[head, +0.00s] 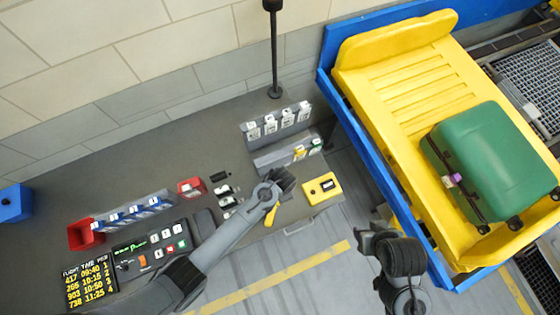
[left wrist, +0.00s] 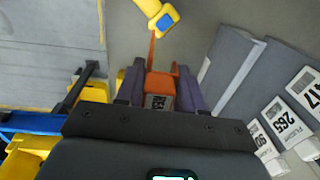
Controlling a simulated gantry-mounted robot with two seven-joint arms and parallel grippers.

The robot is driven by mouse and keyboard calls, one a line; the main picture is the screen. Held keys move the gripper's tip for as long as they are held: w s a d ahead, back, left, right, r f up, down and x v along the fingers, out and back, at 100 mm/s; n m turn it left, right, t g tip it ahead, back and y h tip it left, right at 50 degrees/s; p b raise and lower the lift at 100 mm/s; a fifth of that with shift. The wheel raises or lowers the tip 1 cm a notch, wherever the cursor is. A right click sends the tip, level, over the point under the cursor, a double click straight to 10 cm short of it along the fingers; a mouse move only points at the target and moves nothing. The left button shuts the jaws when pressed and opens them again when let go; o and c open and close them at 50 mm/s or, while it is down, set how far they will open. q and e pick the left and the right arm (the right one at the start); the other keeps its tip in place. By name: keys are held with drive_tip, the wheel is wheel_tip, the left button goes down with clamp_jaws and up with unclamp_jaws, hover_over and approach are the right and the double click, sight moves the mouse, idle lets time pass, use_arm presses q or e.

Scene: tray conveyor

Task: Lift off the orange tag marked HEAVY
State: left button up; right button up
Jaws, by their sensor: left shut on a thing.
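My left gripper (head: 282,181) is over the desk, in front of the tag racks. In the left wrist view its fingers (left wrist: 160,88) are shut on an orange tag (left wrist: 160,84). Part of the dark lettering on its white label shows, starting "HEA"; the rest is hidden by the gripper. An orange strap (left wrist: 152,50) runs from the tag towards the top of that view. In the head view a small orange-yellow piece (head: 270,215) shows beside the gripper. My right gripper (head: 376,238) hangs over the floor left of the tray; its finger opening is unclear.
A green suitcase (head: 490,160) lies on the yellow tray (head: 395,60) at right. Racks hold white tags (head: 270,126) and yellow and green tags (head: 315,146). A yellow box (head: 322,187) sits at the desk edge. A dark post (head: 274,60) stands behind the racks.

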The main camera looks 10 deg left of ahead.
use_arm(q)
drive_tip(key=shift+r, duration=0.1)
drive_tip(key=shift+r, duration=3.15)
drive_tip(key=shift+a, duration=0.1)
